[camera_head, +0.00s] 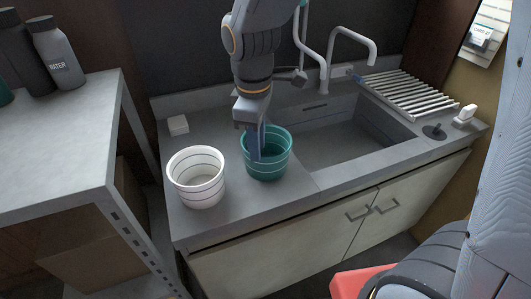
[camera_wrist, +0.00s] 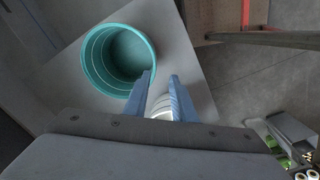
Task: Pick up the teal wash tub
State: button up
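The teal wash tub (camera_head: 272,170) stands upright on the counter, just left of the sink. It shows white bands and an open, empty-looking inside in the wrist view (camera_wrist: 122,55). My gripper (camera_head: 255,158) points down at the tub's left side in the head view and covers part of its rim. In the wrist view my gripper's two blue fingers (camera_wrist: 163,77) stand apart. The left finger overlaps the tub's edge, and the right finger is outside it. I cannot tell whether either finger touches the tub.
A white striped tub (camera_head: 203,191) stands close on the left. The sink basin (camera_head: 335,135) opens on the right, with a faucet (camera_head: 350,42) behind and a drying rack (camera_head: 408,95) beyond.

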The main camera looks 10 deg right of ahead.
aim_at(260, 179)
jog(key=shift+w+d+f+b, duration=0.1)
jog(key=shift+w+f, duration=0.25)
jog(key=shift+f, duration=1.35)
jog(key=shift+w+d+f+b, duration=0.1)
jog(key=shift+w+f, duration=0.25)
jog(key=shift+f, duration=1.35)
jog(key=shift+w+d+f+b, duration=0.1)
jog(key=shift+w+f, duration=0.25)
jog(key=shift+f, duration=1.35)
grip_shut()
